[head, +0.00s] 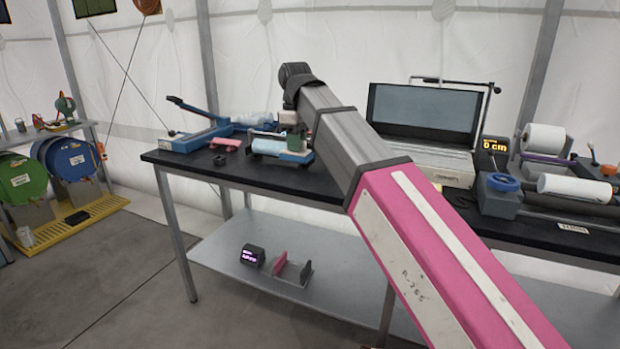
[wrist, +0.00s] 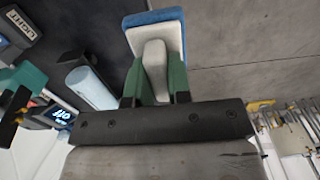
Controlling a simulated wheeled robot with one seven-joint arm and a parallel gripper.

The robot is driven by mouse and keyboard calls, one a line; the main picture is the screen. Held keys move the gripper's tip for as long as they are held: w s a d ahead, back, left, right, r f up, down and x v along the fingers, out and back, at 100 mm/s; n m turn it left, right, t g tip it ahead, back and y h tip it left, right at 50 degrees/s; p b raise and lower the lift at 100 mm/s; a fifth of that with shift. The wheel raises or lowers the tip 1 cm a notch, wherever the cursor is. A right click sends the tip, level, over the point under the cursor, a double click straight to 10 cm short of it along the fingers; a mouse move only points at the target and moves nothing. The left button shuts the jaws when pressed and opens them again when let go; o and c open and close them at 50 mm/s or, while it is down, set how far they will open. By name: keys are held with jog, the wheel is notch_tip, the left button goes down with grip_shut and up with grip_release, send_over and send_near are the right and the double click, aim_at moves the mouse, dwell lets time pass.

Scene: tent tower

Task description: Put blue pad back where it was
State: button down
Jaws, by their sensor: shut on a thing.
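The blue pad (wrist: 153,16) shows in the wrist view, with a blue edge strip, a white layer and a pale grey grip. My gripper (wrist: 155,78) has its two green fingers shut on the pale grip, and the pad sticks out beyond the fingertips. The pad appears to be in front of a grey floor, beside a dark bench top. In the head view my arm reaches over the black bench (head: 335,190); I cannot make out the gripper or the pad there. I cannot tell which spot the pad came from.
A blue-based device with a pale roll (head: 280,145) stands on the bench; the wrist view shows a pale blue roll (wrist: 92,87) and a lit display (wrist: 62,117). A laptop (head: 425,115) stands behind. The lower shelf (head: 225,262) holds a pink pad (head: 280,263) and a small display.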

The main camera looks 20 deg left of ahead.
jog(key=w+d+f, duration=0.1)
jog(key=w+f, duration=0.1)
jog(key=w, duration=0.1)
jog(key=w+d+f, duration=0.1)
jog(key=w+f, duration=0.1)
jog(key=w, duration=0.2)
jog(key=w+d+f, duration=0.1)
jog(key=w+f, duration=0.1)
jog(key=w, duration=0.1)
jog(key=shift+w+d+f, duration=0.15)
jog(key=shift+d+f, duration=0.1)
jog(key=shift+d, duration=0.1)
jog(key=shift+f, duration=2.1)
jog(key=c, duration=1.5)
grip_release()
jog(key=shift+f, duration=0.15)
jog(key=o, duration=0.4)
jog(key=shift+o, duration=0.2)
notch_tip(320, 180, up, 12)
jog(key=shift+r, duration=0.2)
